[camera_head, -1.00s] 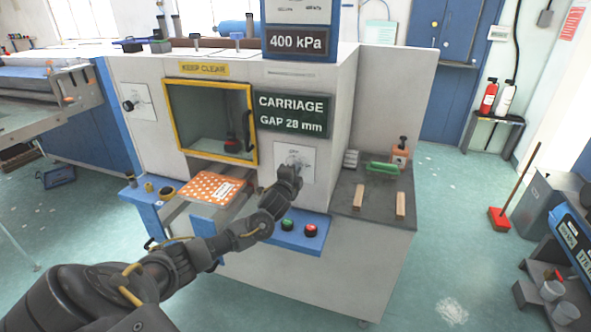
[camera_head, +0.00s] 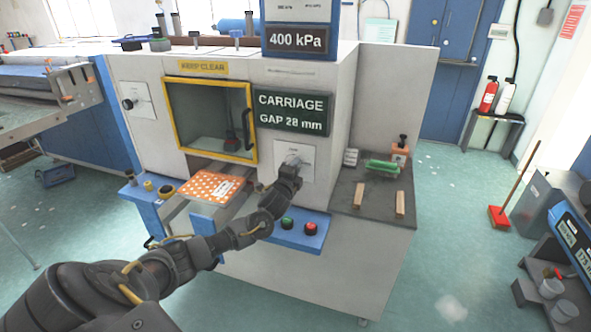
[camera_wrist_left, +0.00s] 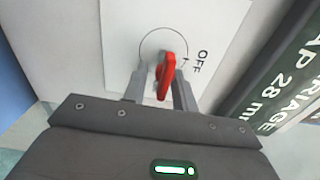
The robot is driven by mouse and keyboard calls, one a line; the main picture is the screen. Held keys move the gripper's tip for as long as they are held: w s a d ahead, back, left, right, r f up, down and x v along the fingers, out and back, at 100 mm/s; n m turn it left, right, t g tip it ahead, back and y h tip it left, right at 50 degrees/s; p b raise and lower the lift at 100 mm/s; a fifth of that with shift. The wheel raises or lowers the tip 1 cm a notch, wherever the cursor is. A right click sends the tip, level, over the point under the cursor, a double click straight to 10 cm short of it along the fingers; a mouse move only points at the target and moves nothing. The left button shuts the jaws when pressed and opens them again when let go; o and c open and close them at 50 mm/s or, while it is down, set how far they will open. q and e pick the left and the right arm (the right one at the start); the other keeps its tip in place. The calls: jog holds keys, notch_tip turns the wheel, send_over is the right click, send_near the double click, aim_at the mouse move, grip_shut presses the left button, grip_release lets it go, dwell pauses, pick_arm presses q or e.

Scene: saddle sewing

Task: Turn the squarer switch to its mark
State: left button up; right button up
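A red switch handle (camera_wrist_left: 166,76) stands out from a white plate (camera_wrist_left: 125,35) in the left wrist view, inside a thin printed circle with the word OFF beside it. In the head view, this plate (camera_head: 308,160) is on the machine front, below the green carriage gap sign. My left gripper (camera_wrist_left: 160,88) is at the switch with one finger on each side of the handle. Light gaps show beside the handle, clearest on the left, so the fingers look open around it. In the head view my left gripper (camera_head: 292,165) partly covers the switch. My right gripper is out of view.
A second plate with a dark knob (camera_head: 128,104) is on the machine's left front. Green and red buttons (camera_head: 299,226) sit on the blue ledge below my left wrist. An orange dotted plate (camera_head: 212,187) lies left of my forearm. A side shelf (camera_head: 372,195) holds small blocks.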

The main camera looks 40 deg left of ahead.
pick_arm(q)
jog(key=shift+s+d+f, duration=0.15)
jog(key=shift+s+d, duration=0.05)
jog(key=shift+s, duration=0.25)
jog(key=b+v, duration=0.2)
jog(key=v, duration=0.7)
jog(key=shift+s+b, duration=0.35)
jog(key=shift+s, duration=0.05)
jog(key=shift+d, duration=0.15)
